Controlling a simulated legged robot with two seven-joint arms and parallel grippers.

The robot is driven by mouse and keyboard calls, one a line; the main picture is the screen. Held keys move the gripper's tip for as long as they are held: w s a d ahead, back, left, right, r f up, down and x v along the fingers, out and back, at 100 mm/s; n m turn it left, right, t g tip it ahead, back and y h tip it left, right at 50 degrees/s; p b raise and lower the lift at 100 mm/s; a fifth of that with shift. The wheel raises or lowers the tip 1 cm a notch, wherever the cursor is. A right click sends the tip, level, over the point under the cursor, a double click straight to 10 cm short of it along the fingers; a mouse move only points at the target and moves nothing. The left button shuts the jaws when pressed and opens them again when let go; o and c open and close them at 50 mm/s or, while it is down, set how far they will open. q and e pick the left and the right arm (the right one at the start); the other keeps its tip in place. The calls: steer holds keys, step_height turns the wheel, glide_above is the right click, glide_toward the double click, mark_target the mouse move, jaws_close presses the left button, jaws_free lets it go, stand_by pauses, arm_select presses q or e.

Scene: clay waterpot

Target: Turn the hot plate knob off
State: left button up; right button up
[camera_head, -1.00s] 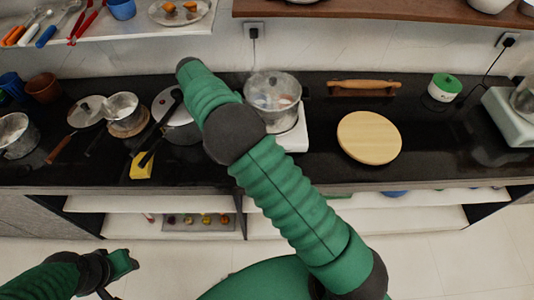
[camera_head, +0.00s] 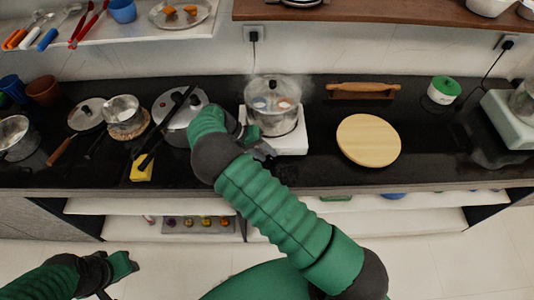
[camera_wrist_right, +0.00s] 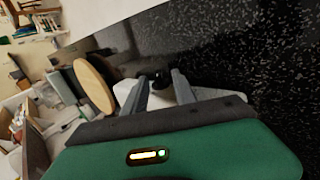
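The white hot plate (camera_head: 292,144) stands on the black counter with a steaming, glass-lidded pot (camera_head: 272,107) on it. My right gripper (camera_head: 262,142) is at the hot plate's left front corner. In the right wrist view, the right gripper's fingers (camera_wrist_right: 156,84) are apart, with a dark round knob (camera_wrist_right: 160,78) showing between their tips. Contact with the knob cannot be told. The white hot plate (camera_wrist_right: 208,93) shows behind the fingers. In the head view the knob is hidden. My left gripper (camera_head: 124,265) hangs low at left, away from the counter, its fingers unclear.
A lidded metal pot (camera_head: 180,117) stands close left of my right forearm. Pans and a yellow sponge (camera_head: 142,168) lie farther left. A round wooden board (camera_head: 369,141) and a rolling pin (camera_head: 362,87) lie right of the hot plate. Bare counter lies in front.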

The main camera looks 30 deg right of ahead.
steer(key=shift+s+d+f, duration=0.2)
steer(key=shift+d+f, duration=0.2)
arm_select(q)
steer(key=shift+d+r, duration=0.1)
steer(key=shift+d, duration=0.3)
arm_select(e)
steer(key=shift+d+f, duration=0.25)
steer(key=shift+d, duration=0.05)
steer(key=shift+a, duration=0.2)
steer(key=c, duration=0.6)
arm_select(q)
steer(key=shift+a, duration=0.1)
arm_select(e)
jaws_close()
